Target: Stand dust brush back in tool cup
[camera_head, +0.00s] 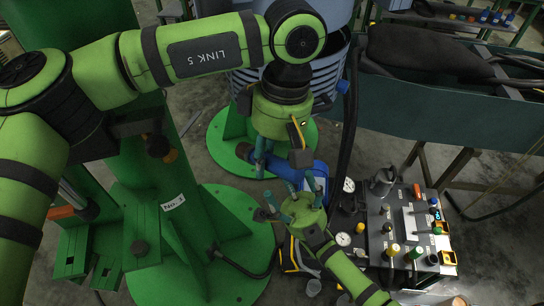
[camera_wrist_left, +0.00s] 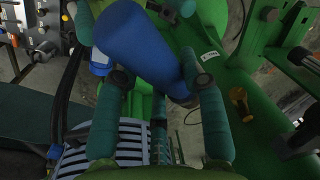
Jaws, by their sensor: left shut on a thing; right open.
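My left gripper (camera_head: 278,160) points down near the middle of the head view. It is shut on a blue cylindrical thing (camera_head: 308,174). In the left wrist view the blue cylinder (camera_wrist_left: 135,42) lies tilted between the teal fingers, its darker end towards the right finger. I cannot tell whether it is the dust brush or the tool cup. My right gripper (camera_head: 292,187) is open just below it in the head view, fingers pointing up towards the blue thing. Whether they touch is unclear. No bristles or clear cup opening can be made out.
A panel with knobs and gauges (camera_head: 403,235) stands to the right. A green machine base (camera_head: 232,225) lies below and left of the grippers. A ribbed grey-blue drum (camera_head: 335,70) stands behind my left gripper. A dark hose runs down beside it.

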